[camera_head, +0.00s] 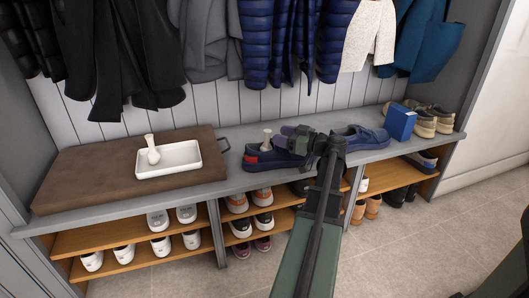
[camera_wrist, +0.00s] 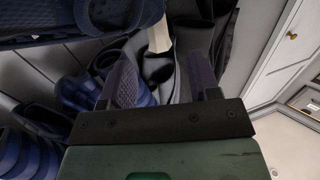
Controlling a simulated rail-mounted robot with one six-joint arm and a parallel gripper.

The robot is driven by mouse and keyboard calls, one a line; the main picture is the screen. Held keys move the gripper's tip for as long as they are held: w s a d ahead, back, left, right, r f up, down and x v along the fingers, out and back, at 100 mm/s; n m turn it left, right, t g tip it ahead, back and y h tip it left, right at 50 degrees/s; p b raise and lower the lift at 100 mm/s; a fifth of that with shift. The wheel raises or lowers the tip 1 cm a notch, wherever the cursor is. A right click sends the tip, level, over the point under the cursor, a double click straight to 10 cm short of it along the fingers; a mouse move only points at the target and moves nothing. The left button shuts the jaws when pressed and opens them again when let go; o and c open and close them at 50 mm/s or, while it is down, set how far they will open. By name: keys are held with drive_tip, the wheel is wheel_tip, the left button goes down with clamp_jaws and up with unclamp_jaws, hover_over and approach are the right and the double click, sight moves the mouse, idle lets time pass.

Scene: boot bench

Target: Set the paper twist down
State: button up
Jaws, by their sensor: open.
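A pale paper twist (camera_head: 267,138) stands up out of the opening of a navy shoe (camera_head: 268,161) on the bench top. A second pale twist with a round lower end (camera_head: 152,152) is in the white tray (camera_head: 184,168) at the left. My gripper (camera_head: 283,138) is at the navy shoe, just right of the first twist. In the wrist view the two fingers (camera_wrist: 163,75) are apart, with a gap between them. The pale twist (camera_wrist: 158,36) shows beyond the fingertips there, and its lower part is hidden. I cannot tell whether the fingers touch it.
The tray rests on a brown cushion (camera_head: 80,177). A second navy shoe (camera_head: 362,138), a blue box (camera_head: 400,122) and beige shoes (camera_head: 436,120) stand right of my gripper. Coats (camera_head: 285,40) hang behind. Shelves of shoes lie below. Some grey bench top (camera_head: 225,180) is clear.

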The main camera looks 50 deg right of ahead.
sight(267, 130)
drive_tip(key=w, duration=0.4)
drive_tip(key=w+a, duration=0.1)
drive_tip(key=w, duration=0.1)
clamp_jaws()
idle(0.3)
